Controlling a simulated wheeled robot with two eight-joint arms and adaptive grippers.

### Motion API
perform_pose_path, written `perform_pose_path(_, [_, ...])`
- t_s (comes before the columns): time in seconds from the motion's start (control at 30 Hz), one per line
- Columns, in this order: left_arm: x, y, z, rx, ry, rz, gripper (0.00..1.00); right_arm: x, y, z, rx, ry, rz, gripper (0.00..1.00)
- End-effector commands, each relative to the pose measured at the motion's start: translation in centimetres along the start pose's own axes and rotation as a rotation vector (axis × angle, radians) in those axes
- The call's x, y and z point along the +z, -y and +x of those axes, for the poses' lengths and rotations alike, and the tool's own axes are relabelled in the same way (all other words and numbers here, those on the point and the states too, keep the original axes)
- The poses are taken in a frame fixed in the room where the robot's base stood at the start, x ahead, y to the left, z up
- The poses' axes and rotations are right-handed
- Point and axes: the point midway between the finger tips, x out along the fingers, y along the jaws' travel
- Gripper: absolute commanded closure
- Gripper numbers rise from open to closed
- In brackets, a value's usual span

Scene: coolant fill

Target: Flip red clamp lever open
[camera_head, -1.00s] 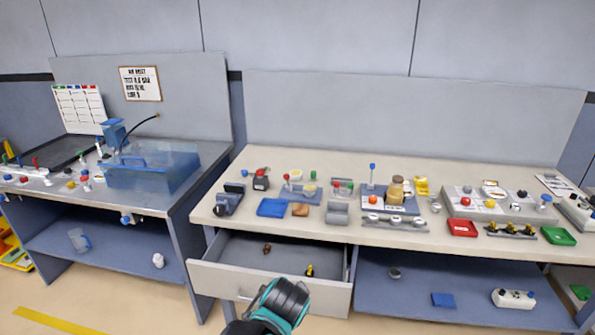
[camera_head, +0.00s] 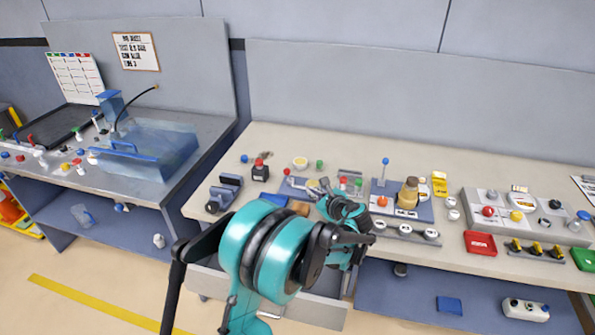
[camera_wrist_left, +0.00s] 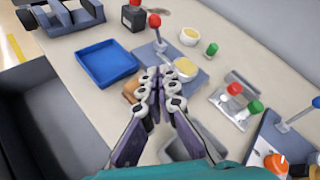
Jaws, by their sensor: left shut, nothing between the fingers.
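The red clamp lever, a grey stem with a red ball knob (camera_wrist_left: 154,20), stands upright on a blue-grey plate (camera_wrist_left: 197,85) in the left wrist view. In the head view its red knob (camera_head: 287,172) shows just beyond my gripper. A cup with a yellow top (camera_wrist_left: 186,67) sits on the same plate. My left gripper (camera_wrist_left: 166,74) is shut and empty, its fingertips over the near part of the plate, short of the knob in the picture. In the head view the gripper (camera_head: 298,184) partly hides the plate. My right gripper is not in view.
A blue tray (camera_wrist_left: 106,63) lies left of the plate, and a dark box with a red top (camera_head: 260,171) stands behind it. A block with red and green knobs (camera_wrist_left: 236,104) is to the right. The open drawer (camera_head: 318,309) is below my arm.

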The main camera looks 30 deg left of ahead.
Motion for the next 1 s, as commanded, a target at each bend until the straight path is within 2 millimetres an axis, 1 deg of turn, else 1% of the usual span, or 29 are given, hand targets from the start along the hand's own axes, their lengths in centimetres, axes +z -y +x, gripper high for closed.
perform_pose_path(0.33, [-0.1,0.0,0.1,0.000,0.001,0.004,1.00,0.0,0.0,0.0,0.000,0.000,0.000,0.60])
perform_pose_path(0.47, [-0.1,0.0,1.0,0.001,0.001,0.003,1.00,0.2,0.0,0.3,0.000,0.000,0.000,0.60])
perform_pose_path(0.57, [-0.2,-0.1,2.6,0.002,0.001,0.001,1.00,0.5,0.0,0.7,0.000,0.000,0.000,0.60])
perform_pose_path(0.8, [-0.2,-0.2,7.8,0.002,0.002,0.000,1.00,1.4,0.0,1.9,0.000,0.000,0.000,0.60])
perform_pose_path(0.93, [-0.2,-0.1,10.4,0.001,0.001,0.001,1.00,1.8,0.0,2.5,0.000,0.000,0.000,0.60])
perform_pose_path(1.0, [0.8,-0.2,11.2,0.002,0.002,0.000,1.00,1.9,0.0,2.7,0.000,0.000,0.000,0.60])
